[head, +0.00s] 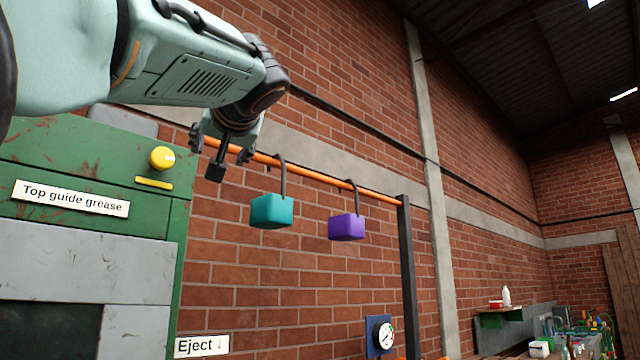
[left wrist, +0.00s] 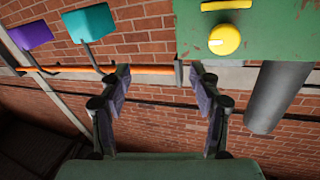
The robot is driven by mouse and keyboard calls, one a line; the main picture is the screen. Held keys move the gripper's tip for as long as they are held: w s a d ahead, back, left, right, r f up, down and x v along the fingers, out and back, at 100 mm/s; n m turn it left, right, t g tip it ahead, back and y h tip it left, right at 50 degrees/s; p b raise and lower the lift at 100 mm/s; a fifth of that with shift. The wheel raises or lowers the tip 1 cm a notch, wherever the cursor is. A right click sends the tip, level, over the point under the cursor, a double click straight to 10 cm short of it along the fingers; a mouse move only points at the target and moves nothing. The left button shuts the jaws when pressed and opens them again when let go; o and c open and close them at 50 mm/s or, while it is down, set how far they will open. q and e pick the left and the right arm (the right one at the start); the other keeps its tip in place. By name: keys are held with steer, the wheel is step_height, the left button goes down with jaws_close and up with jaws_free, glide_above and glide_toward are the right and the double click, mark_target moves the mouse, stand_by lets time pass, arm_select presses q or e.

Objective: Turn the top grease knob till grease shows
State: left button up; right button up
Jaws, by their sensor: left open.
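The yellow grease knob (head: 162,158) is on the upper front of the green machine (head: 60,148), above a short yellow bar (head: 154,183) and a "Top guide grease" label (head: 72,198). The knob also shows in the left wrist view (left wrist: 224,40), with the yellow bar (left wrist: 226,5) at the top edge. My left gripper (head: 228,165) is open and empty, to the right of the knob and apart from it. In the left wrist view its two fingers (left wrist: 160,88) stand wide apart, with the brick wall and orange rail beyond. I see no grease. My right gripper is not in view.
An orange rail (head: 310,175) runs right from behind my left gripper to a dark post (head: 408,280). A teal block (head: 271,212) and a purple block (head: 346,228) hang from it. A gauge (head: 383,335) and an "Eject" sign (head: 202,346) are lower down.

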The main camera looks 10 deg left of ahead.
arm_select(q)
steer(key=w+d+r+m+t+h+p, duration=0.1)
steer(key=d+r+m+t+h, duration=0.25)
steer(key=d+h, duration=0.25)
steer(key=w+d+r+m+t+h, duration=0.25)
steer(key=d+r+h, duration=0.2)
steer(key=d, duration=0.25)
step_height(320, 180, up, 5)
steer(key=s+a+n+t+p, duration=0.1)
steer(key=s+n+t, duration=0.1)
steer(key=n+t, duration=0.1)
steer(key=shift+s+a+r+n+h+p, duration=0.15)
steer(key=shift+s+a+n+h+p, duration=0.1)
steer(key=shift+a+n+h+p, duration=0.25)
steer(key=shift+s+d, duration=0.1)
steer(key=shift+d, duration=0.1)
